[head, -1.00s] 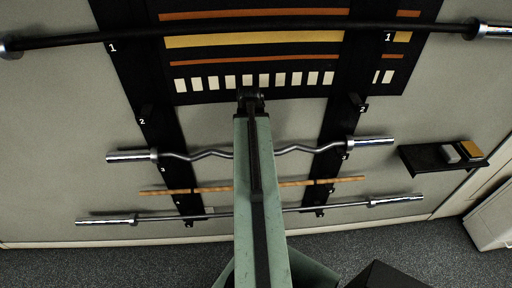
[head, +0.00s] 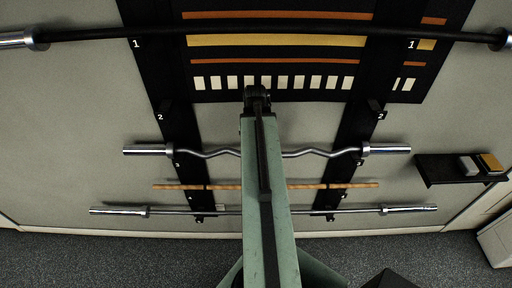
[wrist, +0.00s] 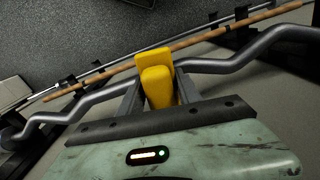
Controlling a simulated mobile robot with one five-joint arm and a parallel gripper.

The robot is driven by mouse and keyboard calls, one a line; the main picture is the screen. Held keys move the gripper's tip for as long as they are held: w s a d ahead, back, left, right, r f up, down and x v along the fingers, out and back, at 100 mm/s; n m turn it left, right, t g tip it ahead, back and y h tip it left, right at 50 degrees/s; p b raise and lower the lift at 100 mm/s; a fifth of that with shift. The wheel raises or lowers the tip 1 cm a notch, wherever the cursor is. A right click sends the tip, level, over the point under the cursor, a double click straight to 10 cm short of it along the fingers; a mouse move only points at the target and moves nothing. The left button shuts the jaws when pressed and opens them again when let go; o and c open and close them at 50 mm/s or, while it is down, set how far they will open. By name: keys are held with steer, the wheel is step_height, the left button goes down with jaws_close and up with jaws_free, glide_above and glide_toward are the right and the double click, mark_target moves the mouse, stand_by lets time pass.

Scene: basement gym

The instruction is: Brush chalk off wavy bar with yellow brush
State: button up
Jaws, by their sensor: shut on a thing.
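The wavy bar (head: 210,153) is a silver bar with bright end sleeves, held level on the wall rack between two black uprights. It crosses the wrist view (wrist: 92,103) at a slant, behind my gripper. My gripper (wrist: 158,88) is shut on the yellow brush (wrist: 155,62), which sticks out between the fingers. The brush overlaps the bar in the wrist view, but I cannot tell if they touch. No chalk can be made out on the bar. In the head view my arm hides the gripper, the brush and the bar's middle.
A wooden stick (head: 330,185) and a straight steel bar (head: 180,212) hang below the wavy bar. A long dark bar (head: 330,32) hangs above. A black shelf (head: 436,168) at right holds a grey block (head: 468,165) and a tan-yellow block (head: 490,163). Grey carpet lies below.

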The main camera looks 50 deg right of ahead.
steer(key=shift+r+p, duration=2.45)
steer(key=shift+r, duration=0.3)
step_height(320, 180, up, 3)
steer(key=p, duration=0.3)
steer(key=shift+r, duration=0.1)
